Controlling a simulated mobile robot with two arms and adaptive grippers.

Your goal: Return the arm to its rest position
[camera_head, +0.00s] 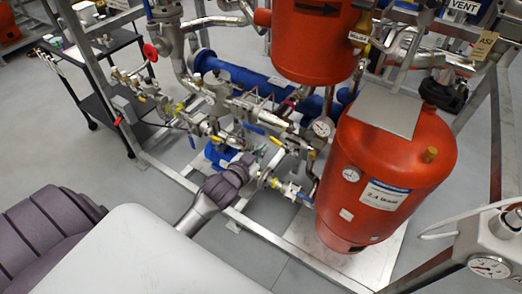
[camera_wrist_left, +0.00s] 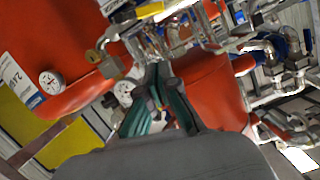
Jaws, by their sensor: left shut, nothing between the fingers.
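My left arm reaches in from the lower left in the head view, and its dark wrist ends in my left gripper (camera_head: 261,152) in front of the valves and pipes. In the left wrist view the gripper (camera_wrist_left: 158,72) has dark green fingers that come together at the tips. It is shut and nothing shows between the fingers. I cannot tell whether the tips touch the piping behind them. My right gripper is not in view.
A red tank (camera_head: 385,165) with gauges stands right of my left gripper, and another red tank (camera_head: 310,45) hangs above. A blue horizontal pipe (camera_head: 240,75) lies behind. The metal skid frame (camera_head: 262,233) runs below. A black cart (camera_head: 95,95) stands at left. Grey floor (camera_head: 130,185) is clear near the arm.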

